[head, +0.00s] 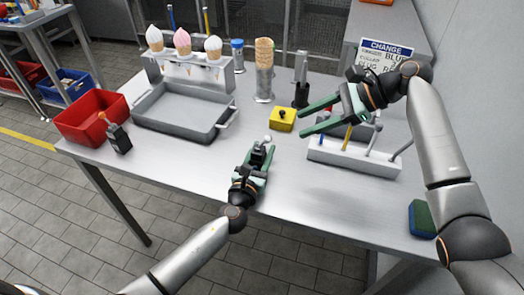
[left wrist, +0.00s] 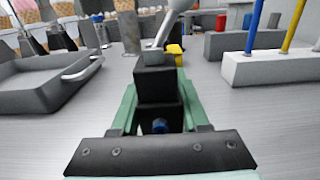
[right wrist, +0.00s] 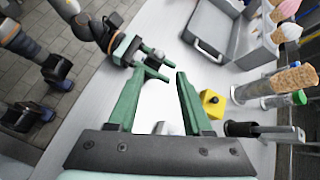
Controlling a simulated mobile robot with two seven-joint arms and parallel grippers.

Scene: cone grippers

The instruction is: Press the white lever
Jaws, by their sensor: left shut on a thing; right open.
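My left gripper (head: 262,168) is shut on a black switch box (left wrist: 158,82) near the table's front edge. A pale grey-white lever with a ball end (head: 267,141) stands up from this box; the lever also shows in the left wrist view (left wrist: 170,25). My right gripper (head: 312,118) is open and empty, above the table to the right of the held box, near a white block. In the right wrist view the held box lies beyond its fingertips, not between them.
The white block (head: 340,158) carries blue, yellow and pale sticks. A yellow button box (head: 282,124) sits between the grippers. A grey tray (head: 160,131), red bin (head: 72,125) and another black lever box (head: 119,140) are at left. A sponge (head: 421,220) lies at right.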

